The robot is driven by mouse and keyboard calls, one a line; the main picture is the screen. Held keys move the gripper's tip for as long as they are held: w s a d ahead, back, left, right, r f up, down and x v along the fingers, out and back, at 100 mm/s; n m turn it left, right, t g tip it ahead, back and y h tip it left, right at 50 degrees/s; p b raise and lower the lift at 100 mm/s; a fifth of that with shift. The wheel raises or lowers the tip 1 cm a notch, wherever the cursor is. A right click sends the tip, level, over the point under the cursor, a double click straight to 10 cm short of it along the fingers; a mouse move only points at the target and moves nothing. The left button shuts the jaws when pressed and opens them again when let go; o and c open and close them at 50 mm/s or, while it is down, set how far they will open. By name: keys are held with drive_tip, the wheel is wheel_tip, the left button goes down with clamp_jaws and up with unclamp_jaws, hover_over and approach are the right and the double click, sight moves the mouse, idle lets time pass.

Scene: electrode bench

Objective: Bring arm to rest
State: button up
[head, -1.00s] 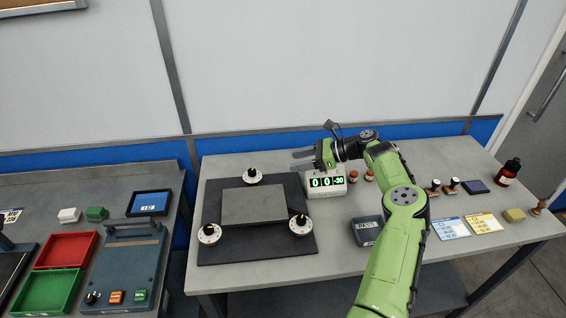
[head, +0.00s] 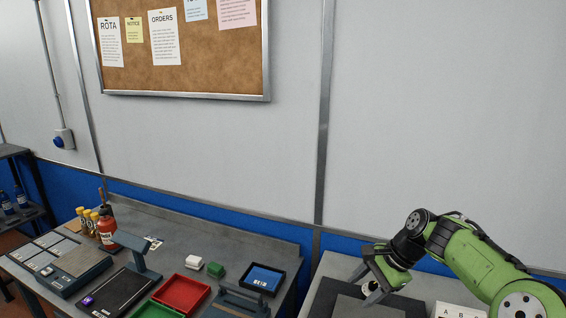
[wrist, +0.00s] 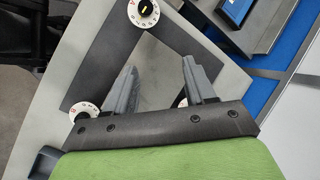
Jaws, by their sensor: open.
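My gripper (head: 367,283) is at the lower right of the head view, above the grey right-hand bench. Its two grey fingers (wrist: 158,85) are spread apart in the wrist view with nothing between them. My green arm reaches in from the right edge and is bent. Below the gripper are the dark mat (wrist: 105,48) and the grey plate on it. One white dial (wrist: 144,13) shows at the top of the wrist view and another dial (wrist: 85,108) at the left. A third dial is partly hidden behind the right finger.
The left bench holds a red tray (head: 182,293), a green tray (head: 158,311), a blue-screened device (head: 263,279), white and green blocks and a red bottle (head: 106,228). A cork board (head: 190,60) hangs on the wall. A gap separates the benches.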

drive_tip(key=s+a+r+n+t+h, duration=0.2)
drive_tip(key=s+n, duration=0.4)
drive_tip(key=s, duration=0.9)
drive_tip(key=s+a+r+n+t+h, duration=0.2)
drive_tip(key=s+n, duration=0.5)
drive_tip(key=s, duration=0.8)
wheel_tip(320, 180, up, 2)
drive_tip(key=shift+s+a+r+h, duration=0.1)
drive_tip(key=shift+s+a+h, duration=0.15)
drive_tip(key=shift+h, duration=0.55)
drive_tip(key=shift+s+d, duration=0.1)
